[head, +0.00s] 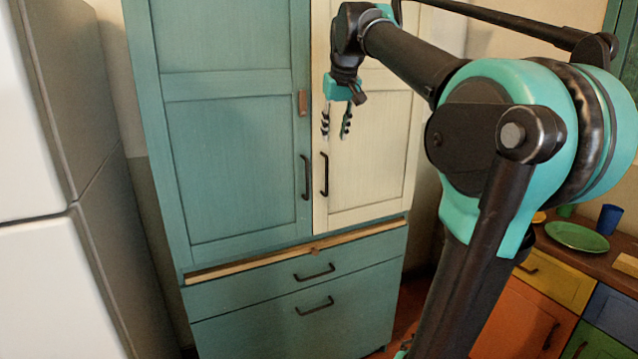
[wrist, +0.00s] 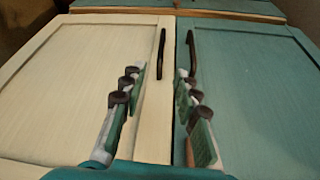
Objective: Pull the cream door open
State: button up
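The cream door (head: 372,150) is the right door of a tall cabinet and looks shut beside the teal door (head: 235,150). Its black bar handle (head: 324,174) is upright near its left edge. My gripper (head: 335,137) points down in front of the cream door, a little above the handle, with its fingers apart and nothing between them. In the wrist view the cream door (wrist: 75,85) is on the left and its handle (wrist: 161,52) lies beyond the open fingertips (wrist: 160,72). The fingers do not appear to touch the handle.
The teal door's similar handle (head: 306,177) is close to the cream door's handle. Teal drawers (head: 300,290) are below. A white and grey appliance (head: 70,180) stands at the left. A counter with a green plate (head: 577,236) and a blue cup (head: 609,219) is at the right.

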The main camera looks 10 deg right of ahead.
aim_at(327, 172)
jog(key=x, duration=1.6)
jog(key=shift+w+a+f, duration=0.15)
jog(key=shift+a+f, duration=0.1)
jog(key=shift+a, duration=0.05)
jog(key=shift+c, duration=0.6)
grip_shut()
